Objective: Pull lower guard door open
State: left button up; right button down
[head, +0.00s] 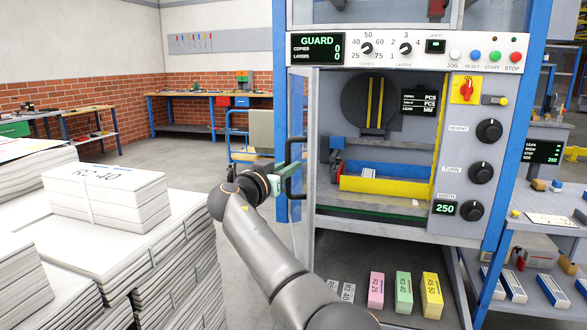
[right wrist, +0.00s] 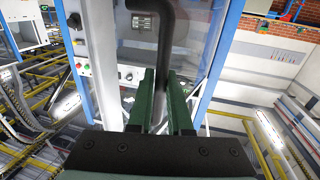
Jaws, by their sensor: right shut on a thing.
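The lower guard door (head: 309,225) is a clear panel in a pale frame at the left side of the machine opening. It shows as a narrow strip, turned steeply to my view and swung out from the opening. Its black bar handle (head: 289,181) stands out on the left. My right gripper (head: 284,177), with green fingers, is shut on this handle. In the right wrist view the fingers (right wrist: 161,100) lie on both sides of the dark handle bar (right wrist: 166,45). My left gripper is not in view.
The control panel (head: 405,51) reads GUARD above the opening. Inside is a yellow tray (head: 388,187). Paper stacks (head: 110,205) stand close on the left of my arm. Coloured blocks (head: 403,290) sit on the shelf below. Grey floor is clear behind the door at left.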

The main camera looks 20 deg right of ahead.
jog(key=shift+a, duration=0.25)
dwell(0.3)
jog(key=c, duration=0.8)
grip_release()
jog(key=shift+c, duration=0.2)
jog(key=v, duration=0.7)
jog(key=shift+a+b, duration=0.15)
jog(key=shift+b, duration=0.2)
jog(key=shift+s, duration=0.15)
